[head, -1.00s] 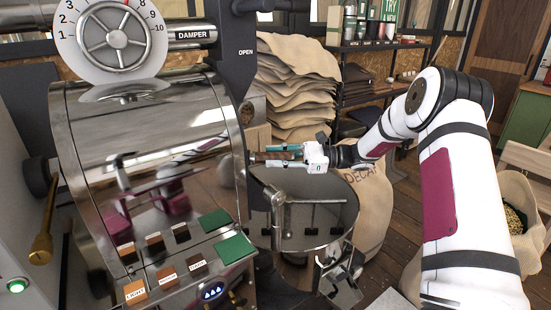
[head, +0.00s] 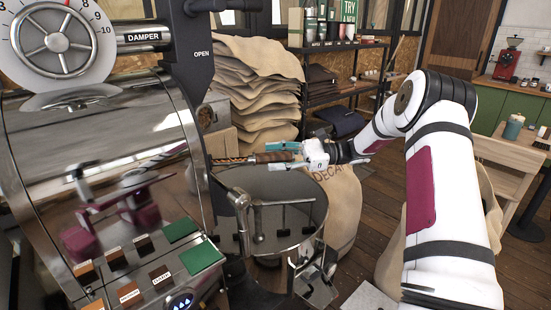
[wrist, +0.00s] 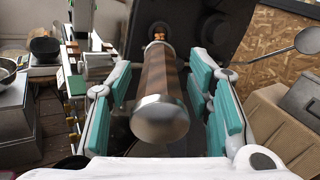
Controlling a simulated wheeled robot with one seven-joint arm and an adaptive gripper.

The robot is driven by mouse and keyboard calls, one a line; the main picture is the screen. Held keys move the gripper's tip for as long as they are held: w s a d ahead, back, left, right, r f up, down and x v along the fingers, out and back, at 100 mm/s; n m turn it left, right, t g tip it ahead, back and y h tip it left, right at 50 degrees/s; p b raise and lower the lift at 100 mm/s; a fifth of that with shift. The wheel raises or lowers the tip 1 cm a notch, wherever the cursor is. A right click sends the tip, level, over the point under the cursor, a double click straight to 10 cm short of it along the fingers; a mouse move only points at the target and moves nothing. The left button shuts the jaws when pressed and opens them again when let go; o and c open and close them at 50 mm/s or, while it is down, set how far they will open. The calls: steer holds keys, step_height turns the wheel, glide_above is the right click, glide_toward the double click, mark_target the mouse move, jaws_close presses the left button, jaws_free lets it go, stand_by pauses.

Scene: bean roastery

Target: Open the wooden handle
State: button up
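The wooden handle (head: 245,159) is a dark brown, striped bar sticking out to the right from the roaster's front, above the round cooling bin. In the wrist view the wooden handle (wrist: 160,85) points at the camera with its rounded metal end cap. My gripper (head: 284,157) has teal finger pads at the handle's outer end. In the wrist view my gripper (wrist: 165,108) is open, with one finger on each side of the handle and a visible gap on both sides. The handle's far end meets a dark plate on the roaster.
The metal roaster (head: 95,150) fills the left side. The round cooling bin (head: 318,215) with its stirring arm stands below my gripper. Stacked burlap sacks (head: 255,90) and a dark shelf (head: 335,80) stand behind. Wooden floor shows to the right of the bin.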

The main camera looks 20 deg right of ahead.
steer(key=shift+d, duration=0.1)
steer(key=v, duration=1.1)
steer(key=shift+d, duration=0.4)
steer(key=shift+s, duration=0.15)
